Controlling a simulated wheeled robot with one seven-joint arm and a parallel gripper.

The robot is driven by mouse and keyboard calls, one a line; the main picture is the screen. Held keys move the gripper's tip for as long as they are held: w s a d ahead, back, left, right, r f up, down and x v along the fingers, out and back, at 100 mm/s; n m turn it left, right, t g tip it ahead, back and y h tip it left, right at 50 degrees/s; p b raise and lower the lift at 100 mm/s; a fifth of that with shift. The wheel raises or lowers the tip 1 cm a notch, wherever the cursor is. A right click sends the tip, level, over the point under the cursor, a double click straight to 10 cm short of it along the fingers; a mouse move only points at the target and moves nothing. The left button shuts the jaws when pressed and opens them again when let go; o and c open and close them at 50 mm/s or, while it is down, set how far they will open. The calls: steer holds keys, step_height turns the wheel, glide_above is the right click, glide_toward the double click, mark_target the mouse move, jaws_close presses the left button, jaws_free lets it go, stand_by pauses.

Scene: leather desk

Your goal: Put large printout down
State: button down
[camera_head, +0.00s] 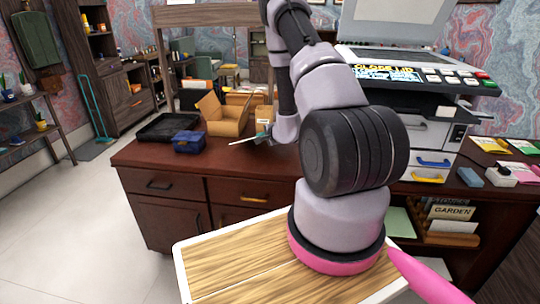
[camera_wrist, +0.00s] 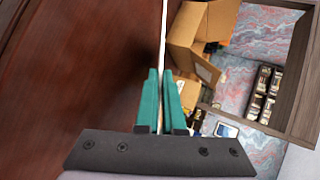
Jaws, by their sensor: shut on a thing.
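The large printout (camera_head: 243,141) shows edge-on as a thin pale strip in the head view, just above the desk top. My gripper (camera_head: 266,134) is partly hidden by my arm. In the wrist view my gripper (camera_wrist: 162,76) has its teal fingers shut on the printout (camera_wrist: 163,35), which shows as a thin white line running up from between them. The sheet's face cannot be seen. The dark red-brown wooden desk (camera_head: 225,164) lies below it and fills the left of the wrist view (camera_wrist: 75,65). Whether the sheet touches the desk, I cannot tell.
An open cardboard box (camera_head: 228,121), a blue box (camera_head: 188,142) and a black tray (camera_head: 160,128) stand on the desk's left part. A large printer (camera_head: 420,105) stands at the right. Bare desk top shows in front of the blue box.

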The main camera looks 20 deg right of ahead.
steer(key=c, duration=1.2)
jaws_free()
steer(key=shift+v, duration=4.05)
